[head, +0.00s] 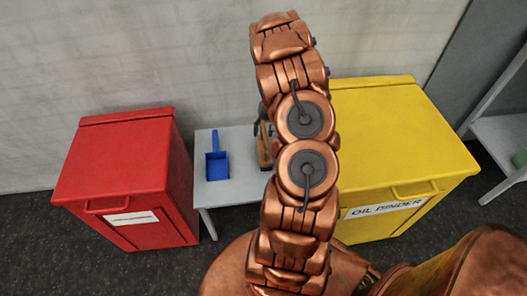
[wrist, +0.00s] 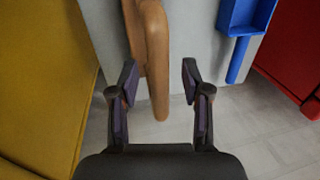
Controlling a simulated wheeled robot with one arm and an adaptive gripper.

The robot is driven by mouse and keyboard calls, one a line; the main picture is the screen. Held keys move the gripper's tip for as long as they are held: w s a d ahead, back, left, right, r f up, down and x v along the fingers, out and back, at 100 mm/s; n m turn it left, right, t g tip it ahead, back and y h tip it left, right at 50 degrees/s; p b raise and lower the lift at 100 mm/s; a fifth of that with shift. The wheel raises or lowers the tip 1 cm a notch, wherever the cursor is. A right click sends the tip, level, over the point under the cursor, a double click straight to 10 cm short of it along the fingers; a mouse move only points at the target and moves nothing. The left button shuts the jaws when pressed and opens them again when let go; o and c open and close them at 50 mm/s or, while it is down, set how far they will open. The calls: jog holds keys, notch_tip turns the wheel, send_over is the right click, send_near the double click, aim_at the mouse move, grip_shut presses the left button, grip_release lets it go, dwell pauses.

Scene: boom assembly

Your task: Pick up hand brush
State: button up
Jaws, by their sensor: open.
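The hand brush is brown and wooden and lies on a small grey table. In the head view a part of the brush (head: 264,150) shows at the left edge of my arm, which hides the rest. In the wrist view the brush (wrist: 156,62) runs down from the top edge, and its rounded handle end lies between my fingers. My gripper (wrist: 160,78) is open, one finger on each side of the handle. The left finger is close to the brush; I cannot tell whether it touches. The right finger has a clear gap.
A blue dustpan (head: 217,166) lies on the grey table (head: 240,187), left of the brush in the head view. A red bin (head: 125,180) stands left of the table and a yellow oil binder box (head: 385,140) right of it. A wall is behind.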

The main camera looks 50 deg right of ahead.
grip_shut()
dwell(0.3)
dwell(0.5)
